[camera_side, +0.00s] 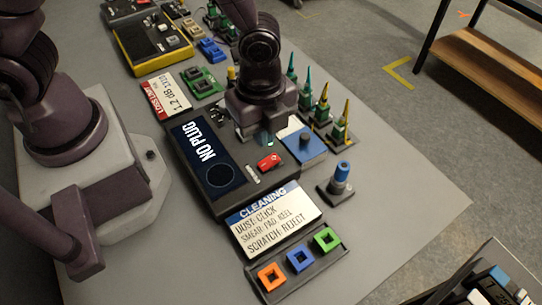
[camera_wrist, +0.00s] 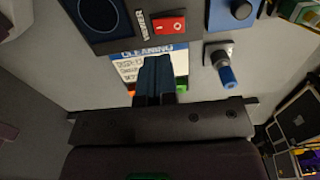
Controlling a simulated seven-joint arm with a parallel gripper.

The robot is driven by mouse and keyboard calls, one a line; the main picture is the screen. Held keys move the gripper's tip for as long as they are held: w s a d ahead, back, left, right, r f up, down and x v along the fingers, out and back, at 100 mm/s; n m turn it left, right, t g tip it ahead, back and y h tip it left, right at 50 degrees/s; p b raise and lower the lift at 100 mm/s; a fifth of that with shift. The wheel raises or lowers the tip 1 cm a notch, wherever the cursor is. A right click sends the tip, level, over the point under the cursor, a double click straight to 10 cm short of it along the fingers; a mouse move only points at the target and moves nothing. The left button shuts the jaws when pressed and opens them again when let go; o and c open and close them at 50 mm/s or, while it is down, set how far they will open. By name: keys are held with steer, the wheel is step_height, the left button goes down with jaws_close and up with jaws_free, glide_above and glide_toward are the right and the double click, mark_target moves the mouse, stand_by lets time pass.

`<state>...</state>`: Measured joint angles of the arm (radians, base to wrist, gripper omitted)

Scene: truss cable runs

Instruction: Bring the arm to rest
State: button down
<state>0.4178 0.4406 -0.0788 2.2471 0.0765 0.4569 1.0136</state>
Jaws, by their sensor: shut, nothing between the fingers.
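My gripper is shut and empty; its two dark fingers (camera_wrist: 155,78) lie together in the wrist view. In the side view my gripper (camera_side: 264,138) hangs over the back right part of a dark tester box (camera_side: 222,200), whose screen reads "NO PLUG". The hand hides part of that box, and I cannot tell how high the fingertips are above it. A red switch (camera_side: 269,162) sits on the box, and it also shows in the wrist view (camera_wrist: 169,25).
A cleaning card (camera_side: 275,220) and a tray with orange, blue and green square rings (camera_side: 298,262) lie in front. A blue-capped pen (camera_side: 341,178) stands in a holder at right. Teal and yellow connectors (camera_side: 322,110) stand behind. The table's right side is clear.

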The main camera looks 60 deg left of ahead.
steer(key=shift+s+a+n+g, duration=0.3)
steer(key=shift+s+n, duration=0.15)
steer(key=shift+n, duration=0.35)
steer(key=s+a+r+n+t, duration=0.3)
steer(key=a+r+n, duration=0.4)
steer(key=r, duration=0.4)
steer(key=s+a+r+n+t, duration=0.3)
steer(key=a+r+n, duration=0.4)
steer(key=r, duration=0.5)
steer(key=shift+s+n, duration=0.4)
steer(key=shift+n, duration=0.8)
